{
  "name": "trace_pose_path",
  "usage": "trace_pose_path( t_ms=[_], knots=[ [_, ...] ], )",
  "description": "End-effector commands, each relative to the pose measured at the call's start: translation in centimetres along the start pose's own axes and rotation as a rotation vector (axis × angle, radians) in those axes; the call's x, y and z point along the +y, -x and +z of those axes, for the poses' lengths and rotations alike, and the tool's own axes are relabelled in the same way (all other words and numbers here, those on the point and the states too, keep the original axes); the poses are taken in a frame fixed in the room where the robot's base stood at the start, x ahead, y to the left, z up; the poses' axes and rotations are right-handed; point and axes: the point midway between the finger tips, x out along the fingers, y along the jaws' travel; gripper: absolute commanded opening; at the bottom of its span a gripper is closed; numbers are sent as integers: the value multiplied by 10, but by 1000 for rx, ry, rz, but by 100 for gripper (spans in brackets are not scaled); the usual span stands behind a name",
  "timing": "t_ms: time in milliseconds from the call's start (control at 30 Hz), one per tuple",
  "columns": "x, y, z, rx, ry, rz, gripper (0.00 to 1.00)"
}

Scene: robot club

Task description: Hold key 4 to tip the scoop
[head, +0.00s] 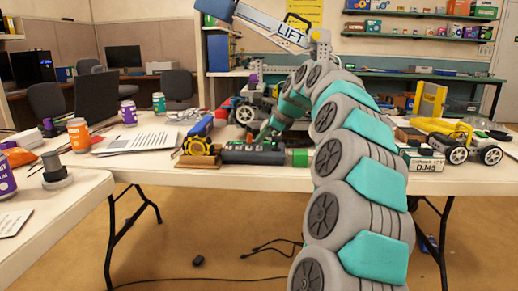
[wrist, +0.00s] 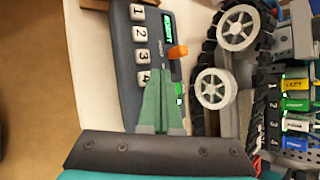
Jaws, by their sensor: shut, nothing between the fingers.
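The dark key box (head: 252,155) lies at the front of the white table, and the wrist view shows it close up (wrist: 123,50). Its white keys are numbered 1 to 4, with a small green-lit screen and an orange lever (wrist: 177,52) beside them. Key 4 (wrist: 144,77) is the one nearest my gripper (wrist: 162,73). The green fingers are shut and empty, with tips just right of key 4 over the box; I cannot tell whether they touch it. A wheeled robot with a raised arm marked LIFT (head: 288,33) stands behind the box.
Labelled plugs in several colours (wrist: 295,105) and grey wheels (wrist: 213,88) sit right of my gripper. A yellow tape measure (head: 199,147) stands left of the box. A yellow wheeled model (head: 445,128) is at right. Papers and cans are at left.

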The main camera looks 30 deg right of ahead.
Motion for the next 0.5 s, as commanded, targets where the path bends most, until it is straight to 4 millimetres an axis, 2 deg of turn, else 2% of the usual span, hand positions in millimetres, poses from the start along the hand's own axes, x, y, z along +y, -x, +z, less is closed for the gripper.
trace_pose_path(
  t_ms=[500],
  knots=[
    [4, -6, -4, 0, 0, -1, 0]
  ],
)
